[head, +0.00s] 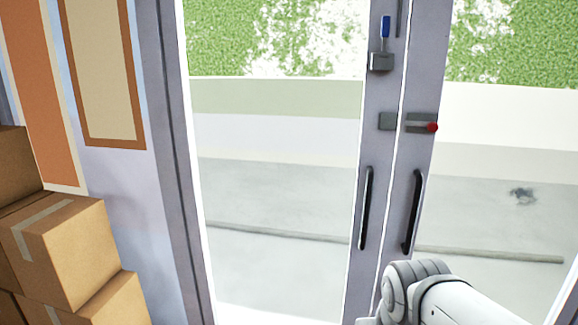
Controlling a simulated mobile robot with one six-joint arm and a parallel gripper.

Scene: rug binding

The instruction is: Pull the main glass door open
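The main glass door has two grey-framed leaves, a left leaf (362,290) and a right leaf (427,80). They look closed, with a thin bright gap between them. A black upright handle is on the left leaf (367,208) and another on the right leaf (412,212). A grey bolt with a red knob (432,127) sits on the right leaf, facing a grey block (388,121) on the left leaf. Above is a grey box (381,62) with a blue-tipped lever (385,27) pointing up. My white arm enters at the bottom right, below the handles; my gripper's fingers do not show.
Cardboard boxes (62,250) are stacked at the lower left against the wall. Framed orange and beige panels (103,70) hang above them. Through the glass are pale paving (280,185) and a green hedge (220,40). No obstacle shows in front of the handles.

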